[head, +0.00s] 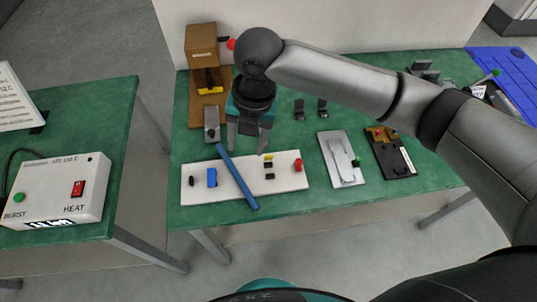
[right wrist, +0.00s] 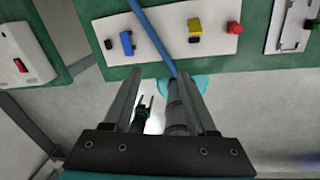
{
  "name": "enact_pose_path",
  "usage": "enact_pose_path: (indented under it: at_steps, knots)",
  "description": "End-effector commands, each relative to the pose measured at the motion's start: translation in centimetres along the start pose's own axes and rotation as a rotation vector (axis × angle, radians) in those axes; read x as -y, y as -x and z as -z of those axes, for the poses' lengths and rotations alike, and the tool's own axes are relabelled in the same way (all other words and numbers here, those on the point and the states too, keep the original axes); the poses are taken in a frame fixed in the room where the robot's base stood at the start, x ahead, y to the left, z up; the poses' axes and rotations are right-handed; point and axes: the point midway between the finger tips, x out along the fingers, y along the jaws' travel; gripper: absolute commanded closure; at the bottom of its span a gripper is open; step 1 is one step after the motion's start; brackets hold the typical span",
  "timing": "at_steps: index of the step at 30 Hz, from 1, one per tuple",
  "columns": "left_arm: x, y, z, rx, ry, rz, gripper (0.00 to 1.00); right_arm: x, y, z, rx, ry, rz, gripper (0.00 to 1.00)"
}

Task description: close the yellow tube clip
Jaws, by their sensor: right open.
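The yellow tube clip (head: 268,156) is a small yellow piece with black parts on a white board. In the right wrist view it shows as a yellow block (right wrist: 194,27) with a dark lower part; whether its jaw is closed is too small to tell. A blue tube (head: 236,178) lies diagonally over the board to its left, apart from it. My right gripper (head: 248,138) is open and empty, above and behind the board, left of the clip. Its two fingers (right wrist: 160,75) also show in the right wrist view.
The white board (head: 234,194) also carries a blue clip (head: 212,177), a black piece and a red knob (head: 298,165). A metal latch plate (head: 341,158) and a dark plate stand to the right. A wooden stand (head: 201,45) is behind.

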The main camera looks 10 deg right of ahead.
Motion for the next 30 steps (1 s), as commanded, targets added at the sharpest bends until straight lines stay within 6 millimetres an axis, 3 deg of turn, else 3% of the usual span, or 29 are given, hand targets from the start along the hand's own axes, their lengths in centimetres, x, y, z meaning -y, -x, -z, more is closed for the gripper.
enact_pose_path:
  at_steps: [1, 6, 10, 14, 17, 30]
  knots:
    - [0.0, 0.0, 0.0, 0.000, 0.000, 0.001, 0.43, 0.7, 0.8, -1.3, 0.012, 0.056, 0.037, 0.43]
    - [0.1, 0.0, 0.0, 0.000, 0.000, 0.001, 0.43, 2.6, 2.5, -3.7, 0.007, 0.195, 0.120, 0.43]
    - [0.1, 0.0, 0.0, 0.000, 0.000, 0.001, 0.43, 3.4, 3.2, -4.6, 0.001, 0.241, 0.147, 0.43]
    - [0.1, -0.1, 0.0, 0.000, 0.000, 0.001, 0.43, 3.7, 2.7, -4.7, -0.005, 0.255, 0.155, 0.43]
    - [0.1, -0.4, 0.0, 0.000, 0.000, 0.001, 0.43, 3.9, 1.3, -4.7, -0.005, 0.255, 0.155, 0.43]
    - [0.0, -1.8, -0.2, 0.000, -0.001, 0.001, 0.43, 5.2, -8.0, -4.8, -0.004, 0.254, 0.155, 0.43]
